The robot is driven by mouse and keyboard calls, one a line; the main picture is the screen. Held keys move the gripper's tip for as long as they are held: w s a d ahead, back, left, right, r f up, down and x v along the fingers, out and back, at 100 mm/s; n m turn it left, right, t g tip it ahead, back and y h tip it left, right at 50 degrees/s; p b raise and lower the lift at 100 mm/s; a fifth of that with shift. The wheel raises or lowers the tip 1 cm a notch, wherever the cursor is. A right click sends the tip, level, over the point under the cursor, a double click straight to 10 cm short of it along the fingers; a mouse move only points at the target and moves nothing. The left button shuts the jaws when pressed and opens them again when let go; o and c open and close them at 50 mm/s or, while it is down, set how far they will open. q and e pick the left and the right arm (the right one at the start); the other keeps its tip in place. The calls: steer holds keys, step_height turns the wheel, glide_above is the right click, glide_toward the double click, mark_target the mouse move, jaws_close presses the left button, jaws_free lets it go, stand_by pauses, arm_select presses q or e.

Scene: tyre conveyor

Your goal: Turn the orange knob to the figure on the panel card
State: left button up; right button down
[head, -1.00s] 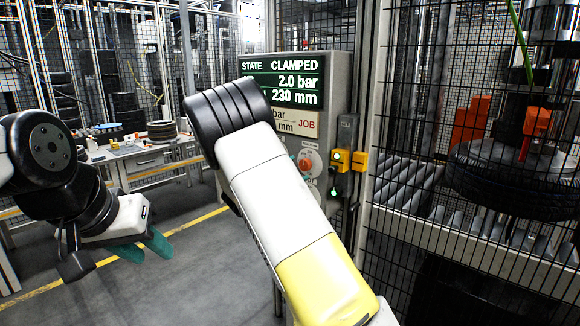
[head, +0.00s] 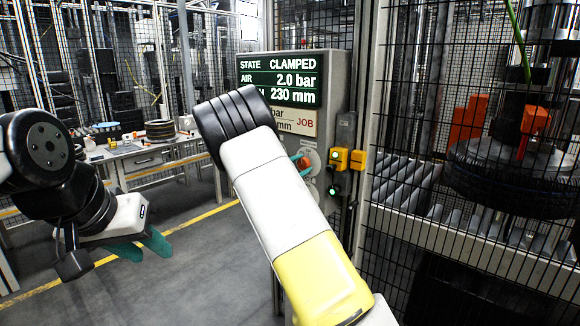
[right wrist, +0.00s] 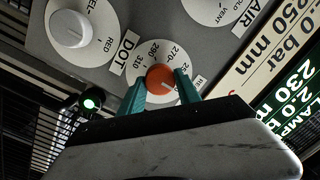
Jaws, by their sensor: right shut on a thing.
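The orange knob (right wrist: 160,80) sits on a white numbered dial (right wrist: 133,72) in the right wrist view; 310, 290 and 270 are readable. It also shows in the head view (head: 304,162). My right gripper (right wrist: 161,88) has its teal fingers on either side of the knob, shut on it. The knob's white mark points toward the lower right of that view; its exact reading is unclear. The cream JOB card (right wrist: 262,48) shows 250 mm, its bar figure partly cut off. The display (head: 281,78) reads CLAMPED, 2.0 bar, 230 mm. My left gripper (head: 141,247) is open and empty, hanging at the left.
A white knob (right wrist: 72,28) and another dial (right wrist: 212,8) are near the orange knob. A green lamp (right wrist: 90,103) is lit below. A mesh fence (head: 400,150) stands right of the panel, with a tyre (head: 510,180) behind it. A workbench (head: 140,160) stands back left.

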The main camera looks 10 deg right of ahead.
steer(key=shift+n, duration=0.4)
steer(key=n, duration=0.3)
steer(key=shift+r+n, duration=0.1)
steer(key=shift+n, duration=0.2)
steer(key=shift+w+a+n+g, duration=0.1)
steer(key=shift+n+g, duration=0.2)
steer(key=shift+n, duration=1.7)
steer(key=c, duration=0.9)
jaws_free()
steer(key=shift+o, duration=0.2)
steer(key=v, duration=0.7)
steer(key=shift+s+a, duration=0.25)
steer(key=shift+s, duration=0.05)
